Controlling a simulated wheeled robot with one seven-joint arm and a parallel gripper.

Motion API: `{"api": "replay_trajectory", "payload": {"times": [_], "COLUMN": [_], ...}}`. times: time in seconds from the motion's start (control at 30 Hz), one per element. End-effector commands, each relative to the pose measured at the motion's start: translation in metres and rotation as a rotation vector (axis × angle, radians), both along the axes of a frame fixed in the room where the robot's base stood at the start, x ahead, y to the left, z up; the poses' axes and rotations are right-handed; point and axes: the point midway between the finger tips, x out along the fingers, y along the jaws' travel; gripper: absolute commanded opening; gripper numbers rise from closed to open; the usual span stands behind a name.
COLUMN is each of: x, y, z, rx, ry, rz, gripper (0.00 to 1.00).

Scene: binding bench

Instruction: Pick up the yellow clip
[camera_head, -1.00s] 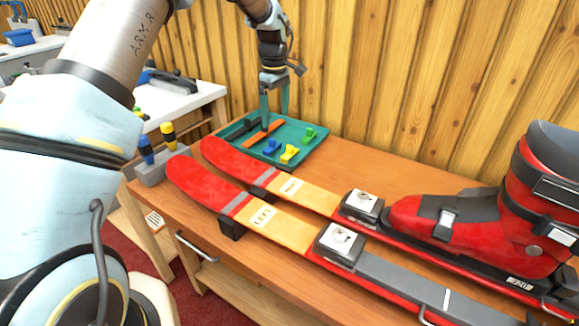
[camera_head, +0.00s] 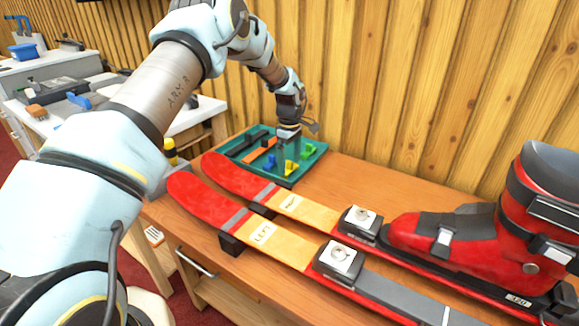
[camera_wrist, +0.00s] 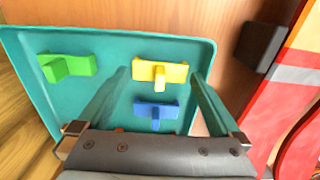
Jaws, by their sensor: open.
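The yellow clip (camera_wrist: 160,73) lies in the teal tray, near the tray's edge in the wrist view. In the head view the yellow clip (camera_head: 291,168) is partly hidden by my fingers. My gripper (camera_head: 289,163) is open and pointed down over the tray. In the wrist view my gripper's (camera_wrist: 160,77) two teal fingers stand on either side of the yellow clip, with a gap on each side. I cannot tell how far the fingertips are above the tray floor.
The teal tray (camera_wrist: 110,40) also holds a blue clip (camera_wrist: 157,111) close to the yellow one, a green clip (camera_wrist: 67,66), and orange and black pieces. Red skis (camera_head: 240,175) lie just in front of the tray. A wood-panel wall (camera_head: 400,80) stands behind.

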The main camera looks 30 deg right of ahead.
Motion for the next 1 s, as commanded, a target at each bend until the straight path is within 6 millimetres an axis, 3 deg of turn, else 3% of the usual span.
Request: {"api": "replay_trajectory", "payload": {"times": [0.33,0.87,1.0], "x": [0.0002,0.0001,0.0002], "y": [0.0001,0.0002,0.0001], "z": [-0.0100,-0.0095,-0.0094], "rx": [-0.001,-0.001,-0.001], "ry": [0.000,0.000,0.000], "rz": [0.001,0.000,0.000], "gripper": [1.00,0.40,0.38]}}
